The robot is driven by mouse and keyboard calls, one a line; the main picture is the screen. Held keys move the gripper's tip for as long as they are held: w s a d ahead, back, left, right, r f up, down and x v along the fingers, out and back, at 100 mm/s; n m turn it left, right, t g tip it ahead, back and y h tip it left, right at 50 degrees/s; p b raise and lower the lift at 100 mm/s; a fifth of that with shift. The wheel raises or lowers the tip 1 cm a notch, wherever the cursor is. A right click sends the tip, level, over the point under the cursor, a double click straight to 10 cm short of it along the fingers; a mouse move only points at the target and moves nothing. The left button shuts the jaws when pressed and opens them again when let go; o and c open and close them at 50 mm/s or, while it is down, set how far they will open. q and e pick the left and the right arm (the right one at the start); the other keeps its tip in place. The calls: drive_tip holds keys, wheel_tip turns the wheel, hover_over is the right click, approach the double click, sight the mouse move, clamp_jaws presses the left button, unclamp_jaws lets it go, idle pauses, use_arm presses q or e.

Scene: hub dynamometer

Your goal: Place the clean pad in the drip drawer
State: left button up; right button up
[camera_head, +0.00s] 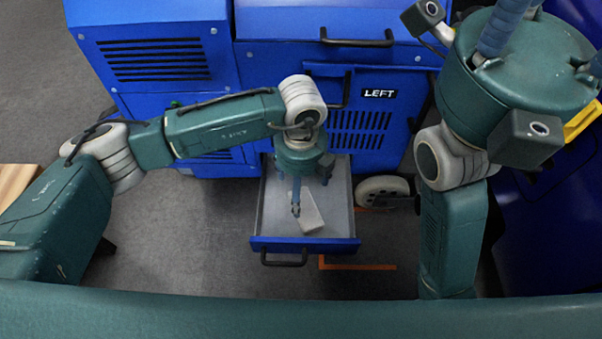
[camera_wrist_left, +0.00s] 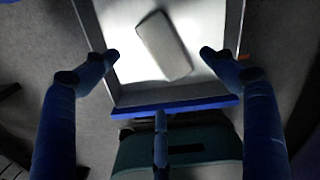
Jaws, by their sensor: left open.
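The drip drawer (camera_head: 350,210) is pulled out below the blue cabinet and has a pale grey floor and a blue front. A light grey pad (camera_head: 313,213) lies inside it, turned at an angle to the walls. The left wrist view shows the pad (camera_wrist_left: 163,45) whole, apart from the drawer's front wall (camera_wrist_left: 180,105). My left gripper (camera_head: 298,207) points down over the drawer, partly covering the pad. In the left wrist view its blue fingers (camera_wrist_left: 160,54) are spread wide on either side of the pad, not touching it. My right gripper (camera_head: 510,25) is raised close to the camera, its fingertips cut off.
The blue cabinet (camera_head: 280,65) with a "LEFT" label and dark handles stands behind the drawer. A caster wheel (camera_head: 384,190) is just right of the drawer. A wooden surface (camera_head: 15,182) shows at the left edge. The grey floor (camera_head: 190,250) left of the drawer is clear.

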use_arm(q)
wheel_tip(320, 180, up, 3)
drive_tip(key=shift+f+p, duration=0.2)
drive_tip(key=shift+p, duration=0.15)
drive_tip(key=shift+s, duration=0.1)
